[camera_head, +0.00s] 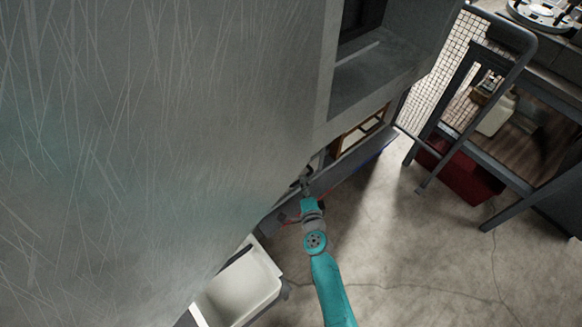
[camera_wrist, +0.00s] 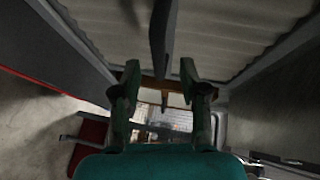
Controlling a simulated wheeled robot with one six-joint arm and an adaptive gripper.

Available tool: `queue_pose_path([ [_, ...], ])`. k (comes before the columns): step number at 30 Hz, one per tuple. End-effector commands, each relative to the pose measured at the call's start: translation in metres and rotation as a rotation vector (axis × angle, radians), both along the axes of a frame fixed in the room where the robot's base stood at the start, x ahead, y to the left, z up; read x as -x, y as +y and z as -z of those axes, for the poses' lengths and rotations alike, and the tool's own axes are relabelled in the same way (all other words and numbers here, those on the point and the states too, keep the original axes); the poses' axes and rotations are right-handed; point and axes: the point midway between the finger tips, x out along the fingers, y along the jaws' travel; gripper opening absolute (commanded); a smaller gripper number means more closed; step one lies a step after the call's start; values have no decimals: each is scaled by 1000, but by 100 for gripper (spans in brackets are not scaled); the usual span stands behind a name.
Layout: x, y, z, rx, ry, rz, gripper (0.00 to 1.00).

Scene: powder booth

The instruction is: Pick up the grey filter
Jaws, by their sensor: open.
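My gripper (camera_head: 304,184) reaches into the low opening under the large grey booth. In the wrist view my gripper (camera_wrist: 160,72) is open, its two fingers apart with nothing seen held. A pale grey panel with a wavy, pleated edge (camera_wrist: 235,35) fills the top of the wrist view and may be the grey filter, but I cannot be sure. A dark upright bar (camera_wrist: 162,35) crosses in front of it and lines up with the gap between the fingers. I cannot tell whether the fingers touch it. The filter is not clearly visible in the head view.
The booth wall (camera_head: 150,130) covers the left. A white tub (camera_head: 240,288) stands below it. A dark ledge (camera_head: 350,165) runs along the opening. A workbench (camera_head: 540,160) and a red box (camera_head: 462,175) stand right. The concrete floor (camera_head: 420,260) between is clear.

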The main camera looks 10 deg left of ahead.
Motion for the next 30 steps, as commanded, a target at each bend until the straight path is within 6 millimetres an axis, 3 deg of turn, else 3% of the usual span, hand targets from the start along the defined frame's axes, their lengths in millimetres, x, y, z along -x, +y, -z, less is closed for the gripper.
queue_pose_path([
  [16,-28,13,7,0,-1,1,43],
  [28,-32,14,8,0,0,0,43],
  [29,-32,14,8,-1,0,0,41],
  [30,-32,14,8,-1,0,0,31],
])
